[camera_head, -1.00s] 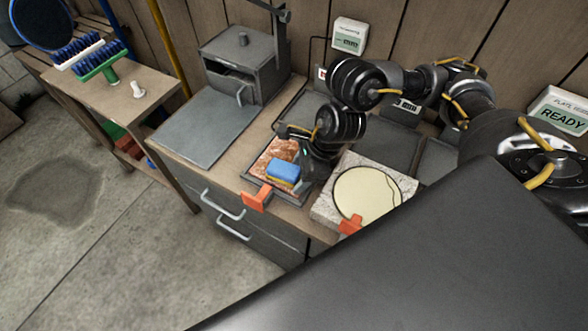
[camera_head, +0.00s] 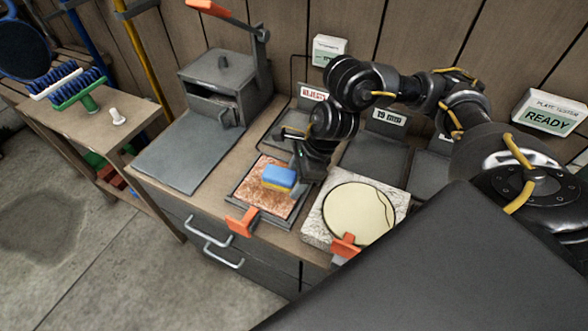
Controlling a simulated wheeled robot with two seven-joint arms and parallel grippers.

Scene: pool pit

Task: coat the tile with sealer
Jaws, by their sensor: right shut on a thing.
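The tile (camera_head: 254,196) is reddish-brown and mottled, lying in a dark frame (camera_head: 281,220) on the bench, with an orange clamp (camera_head: 242,222) at its front edge. My right gripper (camera_head: 292,174) reaches in from the right and is shut on a blue and yellow sponge (camera_head: 279,177). The sponge is over the back right part of the tile and hides some of it. I cannot tell whether it touches the surface. The fingertips are partly hidden behind the sponge and wrist. My left gripper is not in view.
Right of the tile, a cream disc (camera_head: 358,213) with a dark line sits on a pale stone slab (camera_head: 315,222), with another orange clamp (camera_head: 345,245). A grey metal box (camera_head: 225,80) stands behind left. Dark trays (camera_head: 374,162) lie behind. A side table (camera_head: 95,121) holds brushes.

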